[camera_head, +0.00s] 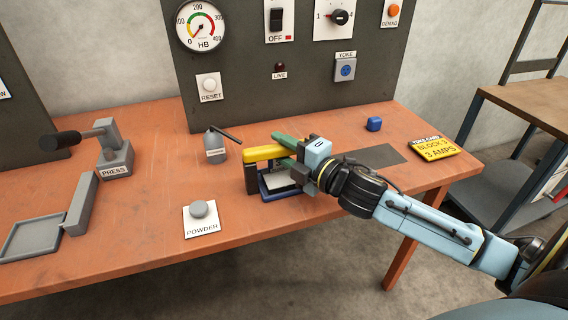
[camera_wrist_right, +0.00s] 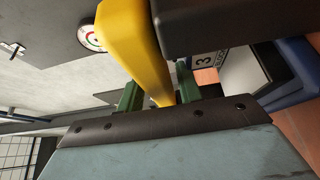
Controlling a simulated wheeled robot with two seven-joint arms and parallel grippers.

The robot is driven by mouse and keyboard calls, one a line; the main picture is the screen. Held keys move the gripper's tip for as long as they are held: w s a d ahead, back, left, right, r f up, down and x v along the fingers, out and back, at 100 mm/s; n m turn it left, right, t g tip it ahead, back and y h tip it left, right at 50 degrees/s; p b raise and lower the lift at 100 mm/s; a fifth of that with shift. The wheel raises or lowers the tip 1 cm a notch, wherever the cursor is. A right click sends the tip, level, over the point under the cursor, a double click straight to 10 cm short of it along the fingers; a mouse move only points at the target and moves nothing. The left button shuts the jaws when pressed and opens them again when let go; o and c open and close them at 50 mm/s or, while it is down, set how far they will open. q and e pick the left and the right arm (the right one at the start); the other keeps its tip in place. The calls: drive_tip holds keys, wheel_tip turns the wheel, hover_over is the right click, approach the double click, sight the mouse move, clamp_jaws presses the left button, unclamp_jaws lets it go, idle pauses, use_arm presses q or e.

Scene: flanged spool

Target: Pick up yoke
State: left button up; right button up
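The yoke, a yellow bar (camera_head: 264,153) with a dark leg (camera_head: 251,179), stands over a blue-edged base (camera_head: 283,194) with a pale block on the bench. In the right wrist view the yellow bar (camera_wrist_right: 133,45) runs down towards the palm between the green fingers. My right gripper (camera_head: 284,150) comes in from the right at the bar's right end. Its fingers are apart, one on each side of the bar, and do not look clamped on it. The gripper hides the yoke's right end. My left gripper is not in view.
The PRESS (camera_head: 114,150) stands far left. A dark panel (camera_head: 300,100) rises behind.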

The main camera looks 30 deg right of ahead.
drive_tip(key=shift+x, duration=0.85)
drive_tip(key=shift+c, duration=0.3)
clamp_jaws()
idle(0.5)
drive_tip(key=shift+r, duration=0.2)
